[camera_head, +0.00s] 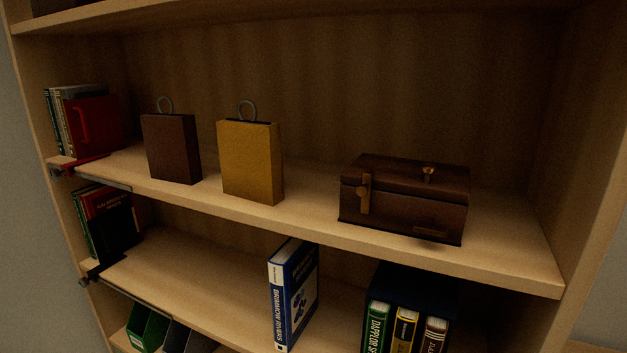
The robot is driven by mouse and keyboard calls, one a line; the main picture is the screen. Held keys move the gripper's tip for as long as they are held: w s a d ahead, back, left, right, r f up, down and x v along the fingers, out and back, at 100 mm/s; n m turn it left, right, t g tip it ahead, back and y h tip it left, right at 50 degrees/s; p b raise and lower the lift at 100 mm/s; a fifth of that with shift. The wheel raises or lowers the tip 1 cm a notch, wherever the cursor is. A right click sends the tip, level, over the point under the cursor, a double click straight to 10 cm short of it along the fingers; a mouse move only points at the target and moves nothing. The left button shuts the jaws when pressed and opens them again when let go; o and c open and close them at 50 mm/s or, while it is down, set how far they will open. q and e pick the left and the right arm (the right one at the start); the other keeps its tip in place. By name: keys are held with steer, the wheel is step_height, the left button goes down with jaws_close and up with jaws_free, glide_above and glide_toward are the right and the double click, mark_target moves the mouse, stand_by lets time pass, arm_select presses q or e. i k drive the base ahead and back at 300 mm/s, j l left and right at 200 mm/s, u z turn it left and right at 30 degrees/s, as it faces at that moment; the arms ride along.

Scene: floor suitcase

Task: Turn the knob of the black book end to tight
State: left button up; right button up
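The black book end (119,229) stands on the lower visible shelf at the far left, against several upright books (92,215). Its dark foot reaches to the shelf's front edge, where a small dark knob (84,282) sticks out at the left. The knob is small and dim, so I cannot tell whether it is tight or loose. Neither of my grippers is in view.
A red book end (95,124) with a similar knob (55,172) is on the shelf above. That shelf also holds a brown box (172,148), a yellow box (250,160) and a wooden chest (405,197). A blue book (293,295) stands below.

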mark_target(84, 281)
steer(key=u, duration=1.4)
